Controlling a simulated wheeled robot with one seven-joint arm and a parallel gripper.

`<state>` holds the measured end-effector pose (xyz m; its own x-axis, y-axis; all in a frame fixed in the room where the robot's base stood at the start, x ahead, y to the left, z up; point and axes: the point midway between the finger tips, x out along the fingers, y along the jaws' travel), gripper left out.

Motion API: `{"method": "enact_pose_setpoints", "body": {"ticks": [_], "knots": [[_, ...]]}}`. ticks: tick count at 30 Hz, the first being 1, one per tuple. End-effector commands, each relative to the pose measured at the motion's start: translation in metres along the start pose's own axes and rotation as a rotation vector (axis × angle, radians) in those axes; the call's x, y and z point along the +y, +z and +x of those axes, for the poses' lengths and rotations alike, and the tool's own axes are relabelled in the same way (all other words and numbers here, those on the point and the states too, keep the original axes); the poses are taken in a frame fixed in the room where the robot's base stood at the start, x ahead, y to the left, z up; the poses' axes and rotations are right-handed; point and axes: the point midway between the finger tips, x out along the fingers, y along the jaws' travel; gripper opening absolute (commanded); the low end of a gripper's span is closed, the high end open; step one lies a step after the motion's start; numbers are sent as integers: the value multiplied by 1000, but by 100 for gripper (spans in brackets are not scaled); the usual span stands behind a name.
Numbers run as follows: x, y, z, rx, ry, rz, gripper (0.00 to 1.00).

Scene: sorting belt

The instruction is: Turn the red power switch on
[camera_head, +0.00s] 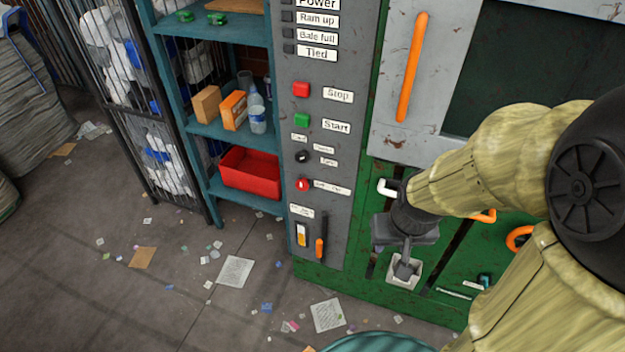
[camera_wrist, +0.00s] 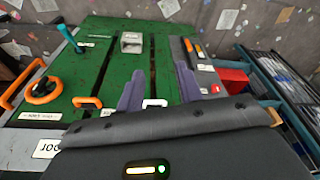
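The red power switch (camera_head: 303,184) is a small round red knob low on the grey control panel (camera_head: 336,108), beside a white label too small to read. I cannot tell its set position. My gripper (camera_head: 404,262) is right of and lower than the knob, in front of the green machine front, apart from the panel. In the wrist view my gripper (camera_wrist: 159,72) has its two dark fingers spread, with nothing held between them. A white handle (camera_wrist: 155,103) shows between the finger bases.
The panel also carries a red Stop button (camera_head: 301,89), a green Start button (camera_head: 302,120), a black knob (camera_head: 303,156) and an orange lever (camera_head: 320,248). A teal shelf with a red bin (camera_head: 250,173) stands left. Orange and white handles stick out of the green front.

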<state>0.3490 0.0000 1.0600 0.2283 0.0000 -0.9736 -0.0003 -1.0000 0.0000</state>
Motion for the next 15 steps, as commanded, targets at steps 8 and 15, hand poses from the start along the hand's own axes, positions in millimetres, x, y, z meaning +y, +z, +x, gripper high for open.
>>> {"method": "enact_pose_setpoints", "body": {"ticks": [8, 15], "knots": [[0, 0, 0, 0, 0, 0, 36], [-8, -9, 15, 27, -14, 2, 64]]}}
